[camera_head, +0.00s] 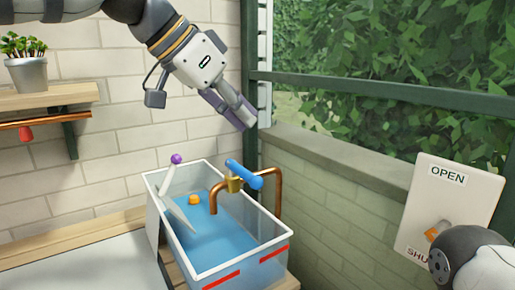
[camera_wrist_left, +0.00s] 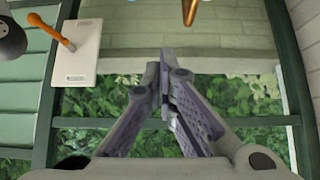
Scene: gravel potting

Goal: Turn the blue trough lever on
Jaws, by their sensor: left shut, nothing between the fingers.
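The blue lever (camera_head: 244,174) sits on a brass valve (camera_head: 234,184) of a copper pipe (camera_head: 278,196) over the trough. The trough (camera_head: 237,262) is a clear, white-rimmed tank holding blue water. My left gripper (camera_head: 242,118) is shut and empty, above and behind the lever and apart from it, near the window corner. Its closed fingers (camera_wrist_left: 166,68) show in the left wrist view, with part of the copper pipe (camera_wrist_left: 190,10) at the top edge. My right gripper is not in view.
A white OPEN/SHUT panel (camera_head: 455,195) with an orange lever (camera_head: 437,230) is at the right; part of my right arm overlaps its lower edge. A purple-knobbed tool (camera_head: 176,159) and an orange object (camera_head: 194,200) are in the trough. A shelf (camera_head: 50,97) holds a plant pot (camera_head: 27,74).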

